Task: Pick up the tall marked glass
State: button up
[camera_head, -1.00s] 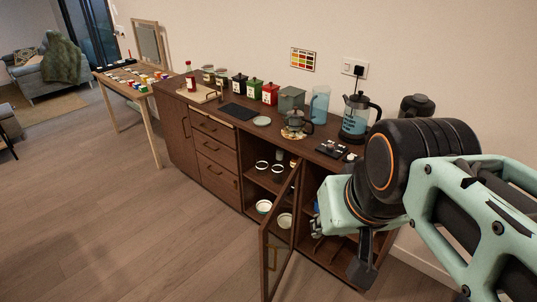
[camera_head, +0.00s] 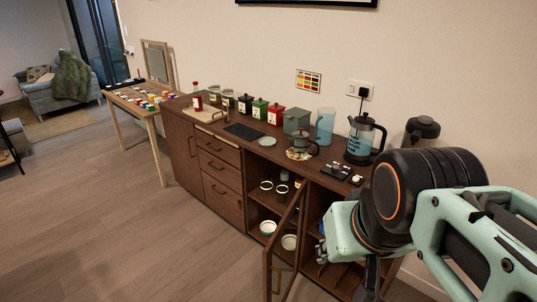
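A tall, pale blue see-through glass (camera_head: 325,126) stands upright at the back of the dark wooden sideboard (camera_head: 222,135), against the wall. It is the likeliest match for the tall marked glass, but I cannot make out markings on it at this size. A kettle (camera_head: 361,143) with a black handle and dark lettering stands just right of it. My gripper (camera_head: 370,282) hangs low in front of the sideboard's right side, below and apart from the glass. My arm hides part of it and the lower edge cuts it off, so its opening is unclear.
A cabinet door (camera_head: 282,255) stands open toward me, beside my gripper. A teapot (camera_head: 302,145) is in front of the glass; a grey-green box (camera_head: 296,121) is to its left. Several canisters line the back. A side table (camera_head: 140,102) stands left. Open floor lies left.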

aim_at(282, 188)
jog(key=j+u, duration=0.25)
jog(key=i+j+u, duration=0.45)
jog(key=j, duration=0.3)
jog(key=i+j+u, duration=0.45)
jog(key=j, duration=0.15)
jog(key=i+j+z, duration=0.15)
jog(key=i, duration=0.4)
jog(key=i+j+z, duration=0.15)
jog(key=i, duration=0.35)
jog(key=i+z, duration=0.8)
jog(key=z, duration=0.2)
jog(key=i+z, duration=0.8)
jog(key=z, duration=0.15)
jog(key=i+z, duration=0.45)
jog(key=i, duration=0.2)
